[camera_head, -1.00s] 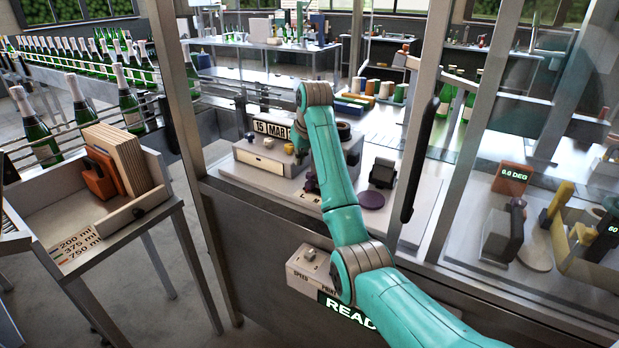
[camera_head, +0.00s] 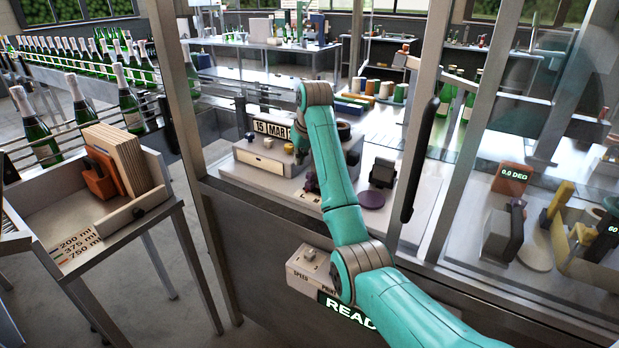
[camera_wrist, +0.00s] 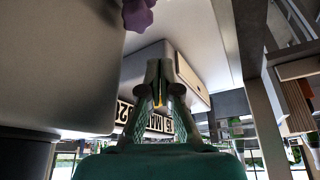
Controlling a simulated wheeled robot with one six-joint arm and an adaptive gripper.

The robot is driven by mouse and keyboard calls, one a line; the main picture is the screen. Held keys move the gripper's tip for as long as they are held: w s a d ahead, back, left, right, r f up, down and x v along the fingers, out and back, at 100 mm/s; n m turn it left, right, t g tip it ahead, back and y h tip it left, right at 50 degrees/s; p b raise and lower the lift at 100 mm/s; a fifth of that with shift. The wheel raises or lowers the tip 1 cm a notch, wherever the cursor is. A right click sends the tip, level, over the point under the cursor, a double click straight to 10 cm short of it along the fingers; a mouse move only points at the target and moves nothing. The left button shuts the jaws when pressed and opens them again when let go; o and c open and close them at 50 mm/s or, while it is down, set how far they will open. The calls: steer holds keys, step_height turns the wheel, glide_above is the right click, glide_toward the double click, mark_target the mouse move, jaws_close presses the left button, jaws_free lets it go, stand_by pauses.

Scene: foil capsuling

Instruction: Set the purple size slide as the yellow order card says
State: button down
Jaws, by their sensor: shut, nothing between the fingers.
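A purple lobed knob (camera_wrist: 138,14) shows at the top edge of the wrist view. A purple piece (camera_head: 311,182) shows just left of my arm in the head view, beside a pale strip with dark marks too small to read. I cannot tell for certain that it is the size slide. My gripper (camera_wrist: 158,78) is shut and empty, apart from the purple knob in the wrist view. A narrow yellow patch shows at the fingers. I see no readable yellow order card.
A grey box with a "15 MAR" date display (camera_head: 272,129) stands beside my arm. A purple disc (camera_head: 371,199) and a black stand (camera_head: 383,173) are on the bench to the right. Metal frame posts and a glass panel bound the bench. A tray marked 200, 375, 750 ml (camera_head: 75,243) is left.

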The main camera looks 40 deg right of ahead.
mark_target(310, 174)
steer(key=shift+f, duration=0.1)
steer(key=shift+f, duration=1.9)
steer(key=shift+s, duration=0.1)
steer(key=shift+s+d, duration=0.25)
steer(key=shift+s, duration=0.5)
steer(key=shift+s+d, duration=0.3)
steer(key=shift+s, duration=0.45)
steer(key=shift+s+d, duration=0.25)
steer(key=shift+s, duration=0.5)
steer(key=shift+w+a+r, duration=0.1)
steer(key=shift+w+r, duration=0.1)
steer(key=shift+r, duration=0.95)
steer(key=shift+w+a+r, duration=0.1)
steer(key=shift+w+r, duration=0.1)
steer(key=shift+r, duration=1)
steer(key=shift+w+r, duration=0.2)
steer(key=shift+r, duration=0.95)
